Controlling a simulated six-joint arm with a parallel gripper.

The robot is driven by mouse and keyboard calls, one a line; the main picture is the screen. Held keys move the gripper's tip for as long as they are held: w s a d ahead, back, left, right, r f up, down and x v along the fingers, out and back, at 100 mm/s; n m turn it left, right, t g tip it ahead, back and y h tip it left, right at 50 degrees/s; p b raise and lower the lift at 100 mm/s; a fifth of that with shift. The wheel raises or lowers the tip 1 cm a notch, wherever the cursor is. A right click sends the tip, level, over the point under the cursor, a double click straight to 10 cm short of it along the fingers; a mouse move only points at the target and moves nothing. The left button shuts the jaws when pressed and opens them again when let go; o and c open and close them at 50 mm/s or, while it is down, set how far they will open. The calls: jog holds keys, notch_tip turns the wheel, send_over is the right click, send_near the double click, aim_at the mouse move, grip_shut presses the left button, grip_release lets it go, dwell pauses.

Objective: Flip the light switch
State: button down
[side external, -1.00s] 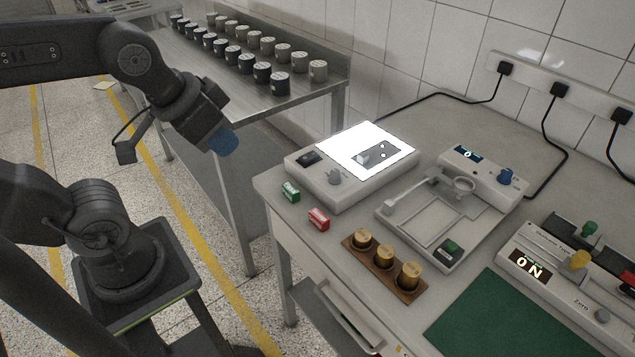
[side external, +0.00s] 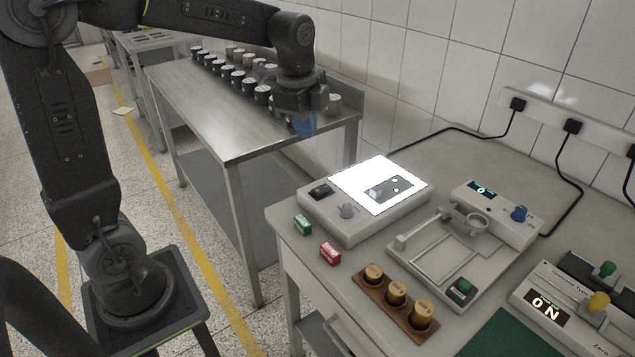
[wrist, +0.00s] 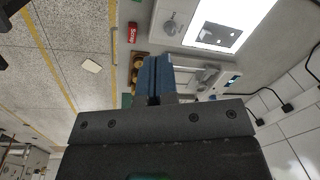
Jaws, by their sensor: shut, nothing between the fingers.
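The light box (side external: 352,228) stands on the grey bench, its panel (side external: 381,184) glowing white with a small dark piece on it. The black rocker switch (side external: 320,191) is at the box's back left corner, behind a grey round knob (side external: 347,211). My gripper (side external: 303,124), with blue fingers, is shut and empty. It hangs in the air up and behind the light box in the side view, apart from the switch. In the wrist view the shut fingers (wrist: 156,74) point toward the bench, with the lit panel (wrist: 228,24) at the upper right. I cannot make out the switch there.
A green block (side external: 302,225) and a red block (side external: 330,253) lie at the bench's left edge. A wooden holder (side external: 373,291) with brass weights and a balance (side external: 447,252) stand nearer the camera. A metal table (side external: 232,138) with several cups is behind.

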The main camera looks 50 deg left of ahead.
aim_at(317, 191)
jog(key=w+a+f+m+g, duration=0.1)
jog(key=w+a+f+m, duration=0.3)
jog(key=w+m, duration=0.1)
jog(key=shift+w+f+g, duration=0.25)
jog(key=shift+w+g, duration=0.05)
jog(key=shift+w, duration=0.1)
jog(key=shift+a, duration=0.1)
notch_tip(317, 191, down, 14)
jog(key=shift+f, duration=0.1)
dwell(0.5)
jog(key=shift+s+f, duration=0.15)
jog(key=shift+f, duration=0.05)
